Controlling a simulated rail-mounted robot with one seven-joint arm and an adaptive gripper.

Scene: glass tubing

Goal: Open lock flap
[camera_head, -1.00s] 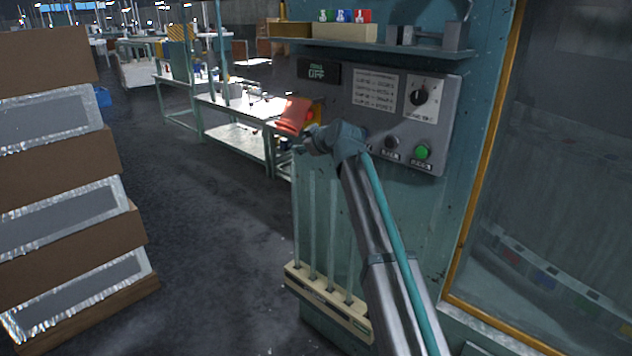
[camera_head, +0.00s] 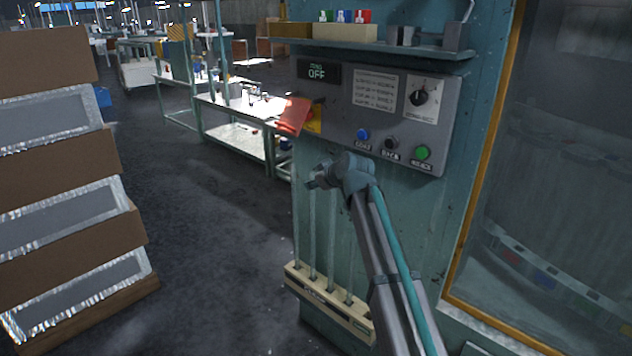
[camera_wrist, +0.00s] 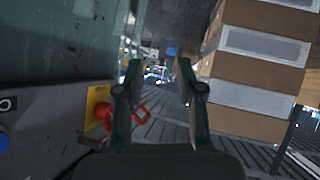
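The red-orange lock flap (camera_head: 294,116) sticks out from the left end of the grey control panel, beside a yellow plate (camera_head: 315,121). In the wrist view a red looped part (camera_wrist: 108,118) sits by the yellow plate (camera_wrist: 93,106), left of my fingers. I cannot tell from these views how far the flap is open. My gripper (camera_head: 313,181) is below the flap and apart from it, in front of the teal cabinet. In the wrist view my gripper (camera_wrist: 157,68) has its fingers spread with nothing between them.
The grey control panel (camera_head: 340,120) has blue (camera_head: 363,134) and green (camera_head: 423,152) buttons, a dial (camera_head: 419,97) and a display reading OFF (camera_head: 318,72). Glass tubes stand in a cream rack (camera_head: 330,303) below. Stacked boxes (camera_head: 65,165) are at left; the floor between is clear.

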